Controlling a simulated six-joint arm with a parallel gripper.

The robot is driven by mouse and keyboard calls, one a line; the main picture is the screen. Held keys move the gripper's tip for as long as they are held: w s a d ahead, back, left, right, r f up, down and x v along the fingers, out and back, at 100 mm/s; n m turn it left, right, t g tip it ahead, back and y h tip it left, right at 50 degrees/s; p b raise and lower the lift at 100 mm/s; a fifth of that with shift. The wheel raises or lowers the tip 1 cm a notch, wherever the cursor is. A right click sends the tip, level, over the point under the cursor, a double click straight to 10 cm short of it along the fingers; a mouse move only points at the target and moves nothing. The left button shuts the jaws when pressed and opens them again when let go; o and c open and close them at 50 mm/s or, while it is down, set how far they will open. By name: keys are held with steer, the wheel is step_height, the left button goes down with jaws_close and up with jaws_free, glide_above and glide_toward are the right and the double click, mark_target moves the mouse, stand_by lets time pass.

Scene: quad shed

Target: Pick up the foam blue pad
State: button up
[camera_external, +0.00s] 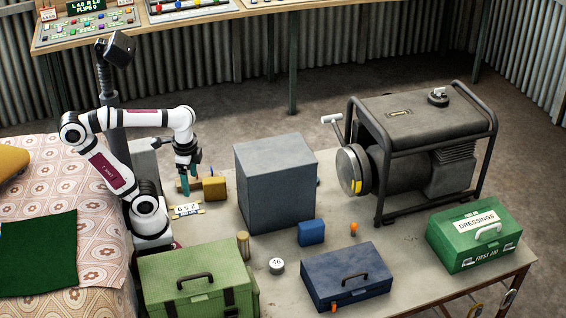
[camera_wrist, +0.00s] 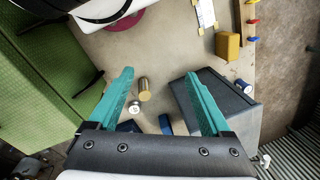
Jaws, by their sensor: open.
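The foam blue pad appears to be the small blue block (camera_external: 312,232) on the table, in front of the large grey box and behind the navy case. In the wrist view a small blue shape (camera_wrist: 165,124), likely the same pad, shows between the finger bases, partly against the grey box's side. My gripper (camera_external: 187,184) is to the left of the grey box, well away from the pad, pointing down. In the wrist view its two teal fingers (camera_wrist: 159,75) are spread wide with nothing held between them.
The large grey box (camera_external: 275,185) stands between my gripper and the pad. A navy case (camera_external: 346,276), brass cylinder (camera_external: 243,245), white round weight (camera_external: 276,266) and orange item (camera_external: 353,229) are nearby. A green case (camera_external: 195,280), yellow block (camera_external: 214,189), generator (camera_external: 420,150) and first-aid box (camera_external: 473,235) surround them.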

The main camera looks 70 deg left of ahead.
steer(key=w+d+f+n+t+h, duration=0.1)
steer(key=w+d+t, duration=0.2)
steer(key=w, duration=0.5)
steer(key=w+d+f+n+t+h, duration=0.1)
steer(key=w+d+f+t, duration=0.1)
steer(key=w, duration=0.7)
steer(key=n+t, duration=0.3)
steer(key=t, duration=0.5)
glide_above(320, 228)
steer(key=s+a, duration=0.2)
steer(key=s, duration=0.2)
step_height(320, 228, down, 3)
step_height(320, 228, down, 17)
steer(key=shift+w+r, duration=0.15)
steer(key=x, duration=0.4)
steer(key=shift+w, duration=0.35)
steer(key=shift+c, duration=0.3)
